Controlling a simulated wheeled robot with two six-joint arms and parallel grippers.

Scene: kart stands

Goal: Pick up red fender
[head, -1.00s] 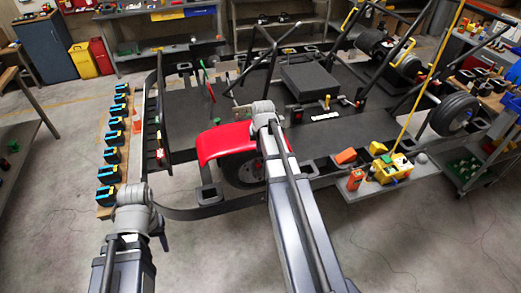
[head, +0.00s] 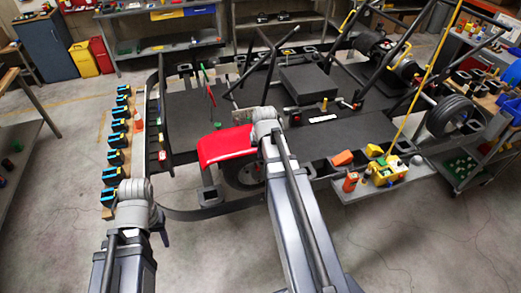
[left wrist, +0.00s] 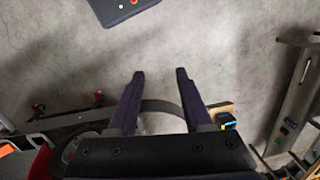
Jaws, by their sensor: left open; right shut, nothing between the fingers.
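The red fender (head: 226,145) sits over a dark front wheel on the near side of the kart in the head view. My right arm covers its right edge. My left gripper (head: 164,236) is low and left of the fender, apart from it, over the floor. In the left wrist view my left gripper (left wrist: 159,80) is open, with nothing between its fingers. A red patch (left wrist: 41,163) at the lower left there may be the fender. My right gripper is hidden behind its own arm; I cannot tell whether it touches the fender.
The kart frame (head: 190,111) fills the middle. A wooden board with several black and blue boxes (head: 115,158) lies left of it. A grey shelf (head: 350,195) with a yellow item (head: 386,173) stands at the right. The floor in front is clear.

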